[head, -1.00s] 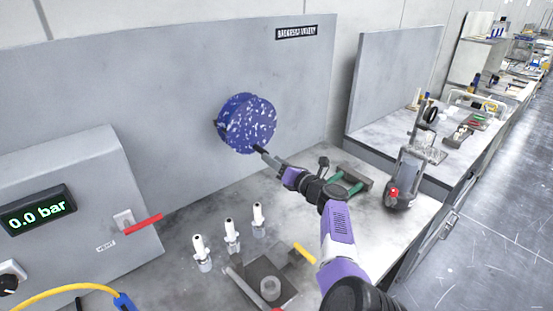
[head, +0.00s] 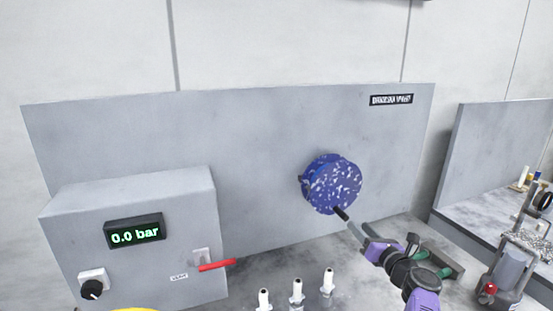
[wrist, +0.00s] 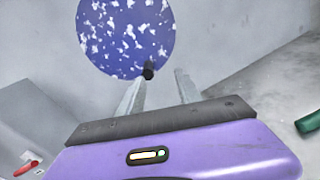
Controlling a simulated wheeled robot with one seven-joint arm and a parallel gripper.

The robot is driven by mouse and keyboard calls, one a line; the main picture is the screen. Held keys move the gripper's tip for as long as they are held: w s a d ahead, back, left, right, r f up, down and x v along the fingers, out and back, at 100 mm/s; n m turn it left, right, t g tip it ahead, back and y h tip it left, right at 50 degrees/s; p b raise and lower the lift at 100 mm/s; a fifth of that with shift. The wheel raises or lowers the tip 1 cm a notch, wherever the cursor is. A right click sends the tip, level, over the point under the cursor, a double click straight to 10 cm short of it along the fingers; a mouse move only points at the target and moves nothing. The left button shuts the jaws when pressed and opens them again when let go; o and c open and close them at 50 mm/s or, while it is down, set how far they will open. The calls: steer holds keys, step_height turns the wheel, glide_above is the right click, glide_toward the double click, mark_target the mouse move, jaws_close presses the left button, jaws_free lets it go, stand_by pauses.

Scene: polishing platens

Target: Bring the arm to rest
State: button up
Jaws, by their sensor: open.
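My gripper (head: 349,222) is in front of the grey back panel, just below and to the right of a round blue platen with white flecks (head: 332,183). In the wrist view my gripper (wrist: 163,84) shows two separated fingers. A dark tip (wrist: 149,70) shows by the left finger, in front of the lower edge of the platen (wrist: 125,35). I cannot tell whether it touches the platen. My purple arm reaches in from the lower right.
A grey control box (head: 135,240) with a "0.0 bar" display (head: 134,231), a knob (head: 93,286) and a red lever (head: 217,265) stands at left. Several white-tipped fittings (head: 297,291) stand at the front. A green-handled item (head: 445,271) lies right of my arm.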

steer(key=s+d+f+n+h, duration=0.1)
steer(key=s+d+n+h, duration=0.25)
steer(key=d, duration=0.25)
steer(key=s+d+f+n+h, duration=0.1)
steer(key=s+d+n+h, duration=0.15)
steer(key=d+n, duration=0.3)
steer(key=s+d+f+n+h+b, duration=0.1)
steer(key=s+d+f+n+h, duration=0.1)
steer(key=s+n, duration=0.45)
steer(key=s+d+f+n+h+b, duration=0.1)
steer(key=s+d+f+n+h, duration=0.2)
steer(key=s, duration=0.6)
steer(key=s+a+n+y+b, duration=0.1)
steer(key=s+a+n, duration=0.5)
steer(key=s, duration=0.9)
steer(key=s+a+n+g+y+b, duration=0.1)
steer(key=s+a+n+y+b, duration=0.1)
steer(key=s+a+n, duration=0.4)
steer(key=s+a+n+g+y+b, duration=0.1)
steer(key=s+a+n, duration=0.5)
steer(key=s+a, duration=0.7)
steer(key=s+f+y+b, duration=0.1)
steer(key=s+y, duration=0.1)
steer(key=s, duration=0.8)
steer(key=shift+s+a+y, duration=0.3)
steer(key=shift+a+y, duration=0.05)
steer(key=shift+y, duration=0.05)
steer(key=shift+n, duration=0.25)
